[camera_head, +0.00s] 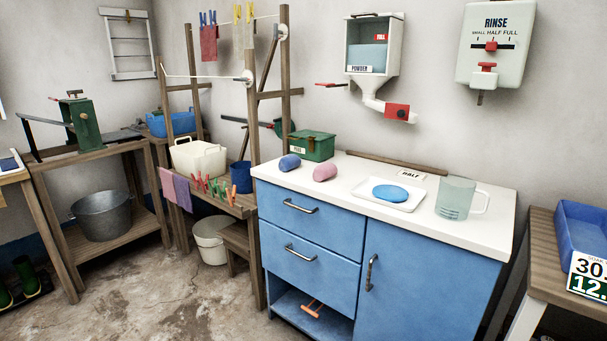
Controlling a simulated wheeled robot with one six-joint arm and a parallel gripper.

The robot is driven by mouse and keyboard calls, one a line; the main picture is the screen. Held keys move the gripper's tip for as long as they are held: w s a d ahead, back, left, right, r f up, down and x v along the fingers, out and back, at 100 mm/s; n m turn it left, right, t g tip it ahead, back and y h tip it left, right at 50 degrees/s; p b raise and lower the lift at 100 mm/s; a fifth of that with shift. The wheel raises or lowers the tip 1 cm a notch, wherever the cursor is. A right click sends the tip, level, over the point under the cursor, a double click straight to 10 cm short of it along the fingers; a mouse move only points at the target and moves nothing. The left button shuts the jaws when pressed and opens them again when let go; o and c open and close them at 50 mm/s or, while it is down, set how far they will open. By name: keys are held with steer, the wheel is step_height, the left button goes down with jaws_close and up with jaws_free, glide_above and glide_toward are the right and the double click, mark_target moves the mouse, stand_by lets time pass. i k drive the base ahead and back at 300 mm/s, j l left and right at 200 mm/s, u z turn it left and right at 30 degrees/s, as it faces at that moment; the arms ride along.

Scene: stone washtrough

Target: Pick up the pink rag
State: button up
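A rolled pink rag (325,172) lies on the white top (340,202) of the blue cabinet, towards its left back part. A rolled blue rag (290,162) lies just left of it, with a small gap between them. Both are in plain sight with nothing on them. A pink cloth (167,185) also hangs beside a purple one on the wooden stand at the left. My gripper is not in view.
A white tray (413,203) with a blue oval piece (390,193) lies right of the pink rag, then a clear jug (455,198). A green box (311,146) stands behind the rags. A powder dispenser (388,100) overhangs the cabinet. The cabinet top's front strip is bare.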

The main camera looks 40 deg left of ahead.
mark_target(325, 171)
steer(key=i+u, duration=0.1)
steer(key=u, duration=1.45)
